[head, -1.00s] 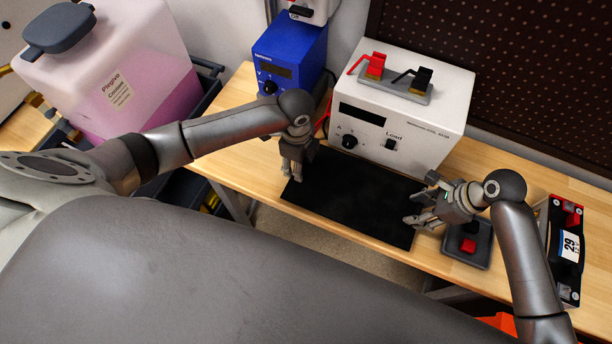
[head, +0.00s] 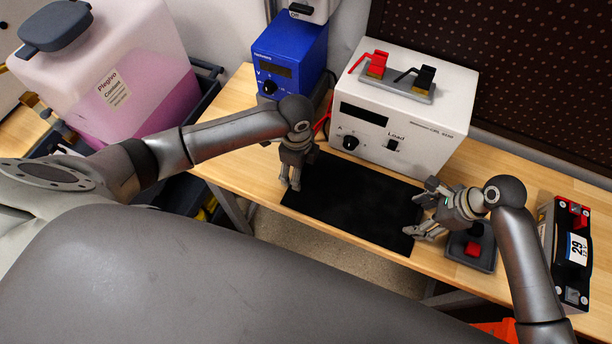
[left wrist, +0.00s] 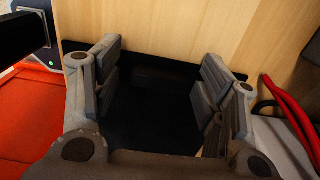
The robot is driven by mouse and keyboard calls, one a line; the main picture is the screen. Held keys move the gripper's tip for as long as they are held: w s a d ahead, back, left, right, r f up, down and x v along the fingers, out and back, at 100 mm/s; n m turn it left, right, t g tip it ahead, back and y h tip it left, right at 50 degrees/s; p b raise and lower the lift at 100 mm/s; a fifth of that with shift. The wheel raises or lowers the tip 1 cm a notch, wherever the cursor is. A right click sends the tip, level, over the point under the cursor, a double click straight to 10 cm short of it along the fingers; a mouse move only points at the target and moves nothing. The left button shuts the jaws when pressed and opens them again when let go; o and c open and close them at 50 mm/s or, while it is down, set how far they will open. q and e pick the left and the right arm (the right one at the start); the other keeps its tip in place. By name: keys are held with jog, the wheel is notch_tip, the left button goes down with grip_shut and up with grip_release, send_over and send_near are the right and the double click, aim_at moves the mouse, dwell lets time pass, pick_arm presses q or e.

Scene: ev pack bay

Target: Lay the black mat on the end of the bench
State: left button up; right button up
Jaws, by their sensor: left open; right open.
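The black mat (head: 350,205) lies flat on the wooden bench (head: 240,170), in front of the white load box. Its front edge runs close to the bench's front edge. My left gripper (head: 290,183) points down over the mat's left end, open. In the left wrist view the mat (left wrist: 150,115) shows dark between the spread fingers of my left gripper (left wrist: 160,80). My right gripper (head: 418,215) is open at the mat's right end, its fingers pointing left over that edge. I cannot tell whether either gripper touches the mat.
The white load box (head: 410,110) and a blue device (head: 290,60) stand behind the mat. A black battery-like unit (head: 570,250) lies farther right. A pink-liquid container (head: 110,80) stands left. Red cables (left wrist: 290,110) run near my left gripper.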

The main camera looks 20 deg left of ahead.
jog(key=shift+r, duration=0.1)
pick_arm(q)
notch_tip(320, 180, up, 12)
pick_arm(e)
jog(key=v, duration=1.1)
jog(key=shift+d+r, duration=0.25)
jog(key=shift+r, duration=0.1)
pick_arm(q)
jog(key=shift+f, duration=0.1)
